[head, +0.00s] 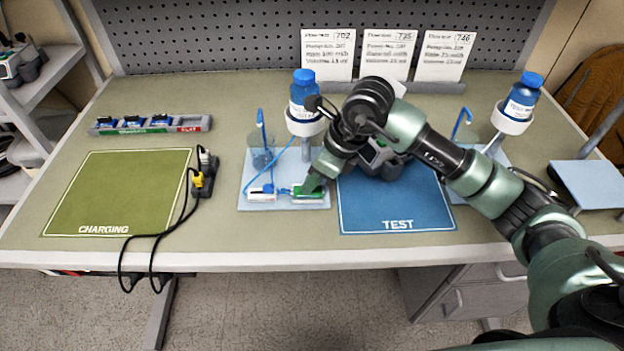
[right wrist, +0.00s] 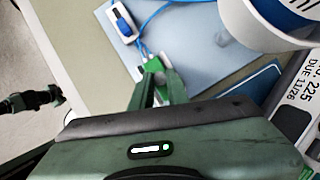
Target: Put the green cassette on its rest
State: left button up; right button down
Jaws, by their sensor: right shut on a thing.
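The green cassette (head: 309,191) is at the front right of a pale blue tray (head: 286,202), just left of the blue TEST mat. My right gripper (head: 315,184) is shut on it from above right. In the right wrist view the fingers (right wrist: 155,88) meet at the green cassette (right wrist: 154,66), with blue tubing running from it. A white block with a blue part (head: 262,192) sits beside it on the tray; it also shows in the right wrist view (right wrist: 124,20). I cannot tell which piece is the rest, or whether the cassette touches the tray. My left gripper is not in view.
A blue-capped bottle (head: 304,95) stands in a holder behind the cassette. A dark pump (head: 380,158) on the TEST mat (head: 397,212) is partly hidden by my right arm. A second bottle (head: 523,95) stands at right. The green CHARGING mat (head: 118,190) is clear.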

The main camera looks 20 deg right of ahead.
jog(key=c, duration=1.3)
grip_release()
jog(key=shift+o, duration=0.3)
jog(key=o, duration=0.3)
jog(key=shift+o, duration=0.2)
jog(key=shift+r+p, duration=1.95)
jog(key=shift+r, duration=1.6)
jog(key=shift+f, duration=0.1)
